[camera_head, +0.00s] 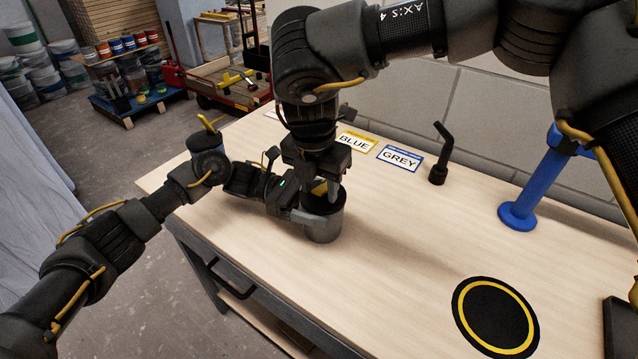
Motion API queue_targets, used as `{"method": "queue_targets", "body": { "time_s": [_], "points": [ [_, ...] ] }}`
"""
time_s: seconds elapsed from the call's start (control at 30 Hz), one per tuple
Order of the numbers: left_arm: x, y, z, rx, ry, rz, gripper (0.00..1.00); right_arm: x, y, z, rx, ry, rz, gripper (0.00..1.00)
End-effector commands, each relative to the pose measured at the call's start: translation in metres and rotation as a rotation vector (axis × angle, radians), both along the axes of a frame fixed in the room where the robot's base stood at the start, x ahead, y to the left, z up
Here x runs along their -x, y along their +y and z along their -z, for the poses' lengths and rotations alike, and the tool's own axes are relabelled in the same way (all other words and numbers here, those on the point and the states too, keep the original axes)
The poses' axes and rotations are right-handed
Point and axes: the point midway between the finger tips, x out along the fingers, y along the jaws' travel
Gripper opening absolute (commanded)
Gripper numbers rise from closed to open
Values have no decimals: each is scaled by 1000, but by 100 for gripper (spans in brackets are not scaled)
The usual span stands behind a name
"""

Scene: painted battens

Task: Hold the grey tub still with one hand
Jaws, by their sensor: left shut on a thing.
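The grey tub (323,229) stands upright on the wooden table near its front left edge. My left gripper (300,214) comes in from the left and is shut on the side of the tub. My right gripper (320,176) points straight down over the tub's mouth. A small yellow part (319,188) shows between the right gripper and the tub's rim; I cannot tell what it is or whether the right fingers are shut on it. The tub's inside is mostly hidden.
A dark blue tub (201,141) with a yellow piece on top stands partly behind my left arm. A BLUE card (354,142), a GREY card (399,158), a black upright tool (439,160) and a blue stand (519,214) line the back. A black disc with a yellow ring (494,315) lies front right. The table middle is clear.

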Motion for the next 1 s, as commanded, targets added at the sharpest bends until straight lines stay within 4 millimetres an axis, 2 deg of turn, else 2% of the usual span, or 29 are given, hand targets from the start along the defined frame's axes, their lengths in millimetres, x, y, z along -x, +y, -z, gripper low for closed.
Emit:
{"method": "queue_targets", "body": {
  "time_s": [0.27, 0.37, 0.47, 0.8, 1.0],
  "points": [
    [0, 0, 0, 0, 1, 1, 44, 0, 0, -1, 0, 0, 1, 42],
    [0, 0, 0, 0, 1, 1, 44, 0, 0, -7, 1, -2, 2, 42],
    [0, 0, 0, 0, 1, 1, 44, 2, 2, -22, -2, -2, 1, 42],
    [0, 0, 0, 0, 1, 1, 44, 10, 6, -91, -1, -3, 2, 42],
    [0, 0, 0, -1, 2, 1, 44, 13, 8, -114, 0, -1, 0, 42]
  ]
}}
